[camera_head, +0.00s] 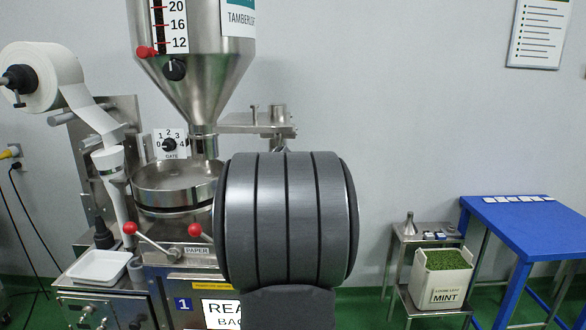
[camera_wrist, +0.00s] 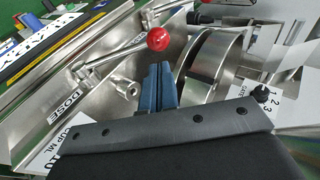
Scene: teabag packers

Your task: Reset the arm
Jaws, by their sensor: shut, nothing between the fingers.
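My gripper shows in the wrist view, its blue fingers (camera_wrist: 158,86) together and empty. They point at the packing machine, just below a red lever knob (camera_wrist: 158,39) in the picture; no contact shows. A steel drum (camera_wrist: 214,62) is to their right, and a "DOSE" label (camera_wrist: 66,110) is to their left. In the head view my dark arm link fills the middle front and hides the gripper and part of the machine. The machine's two red-knobbed levers show there, one at left (camera_head: 130,229) and one beside my arm (camera_head: 195,230).
The steel hopper (camera_head: 190,60) stands above the round pan (camera_head: 172,187). A paper roll (camera_head: 42,78) and a white tray (camera_head: 100,266) are at left. At right are a mint bin (camera_head: 440,285) on a steel stand (camera_head: 398,240) and a blue table (camera_head: 530,232). Open floor shows right of my arm.

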